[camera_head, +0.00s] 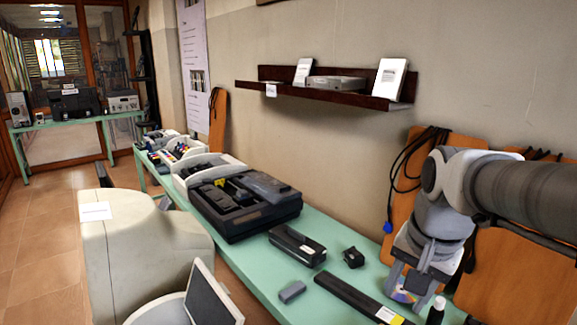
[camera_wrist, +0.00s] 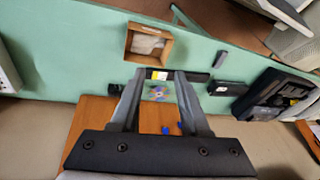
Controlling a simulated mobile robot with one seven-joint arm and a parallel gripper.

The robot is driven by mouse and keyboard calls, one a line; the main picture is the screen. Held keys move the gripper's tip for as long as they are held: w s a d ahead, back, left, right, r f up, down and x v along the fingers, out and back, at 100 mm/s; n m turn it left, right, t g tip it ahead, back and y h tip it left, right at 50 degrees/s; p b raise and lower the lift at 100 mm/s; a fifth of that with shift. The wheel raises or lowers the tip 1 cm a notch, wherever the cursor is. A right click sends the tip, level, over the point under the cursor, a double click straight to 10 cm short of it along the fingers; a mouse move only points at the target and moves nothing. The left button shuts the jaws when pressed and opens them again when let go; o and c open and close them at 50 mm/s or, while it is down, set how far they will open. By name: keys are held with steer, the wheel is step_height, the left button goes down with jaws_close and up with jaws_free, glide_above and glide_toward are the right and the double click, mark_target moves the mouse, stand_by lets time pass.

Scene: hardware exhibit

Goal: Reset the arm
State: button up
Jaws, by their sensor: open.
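My gripper (camera_head: 405,290) hangs at the right end of my arm in the head view, low over the green table (camera_head: 258,262). In the wrist view my gripper (camera_wrist: 162,78) has its two fingers spread wide apart. A colourful disc-like thing (camera_wrist: 158,92) shows between the fingers. I cannot tell its exact height, and nothing appears clamped. My arm is bent down at the wrist and covers part of the table's right end in the head view.
A black tray (camera_head: 235,225), a black device (camera_head: 297,245), a small black block (camera_head: 353,257), a grey piece (camera_head: 292,291) and a long black bar (camera_head: 345,296) lie on the table. A small bottle (camera_head: 436,312) stands near my gripper. An open wooden box (camera_wrist: 169,48) shows in the wrist view. A shelf (camera_head: 330,94) is above.

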steer(key=s+a+n+t, duration=0.2)
steer(key=s+a+n, duration=0.2)
steer(key=s+n, duration=0.4)
steer(key=shift+s+a+f+t, duration=0.3)
steer(key=shift+s+f, duration=0.1)
steer(key=shift+s, duration=0.2)
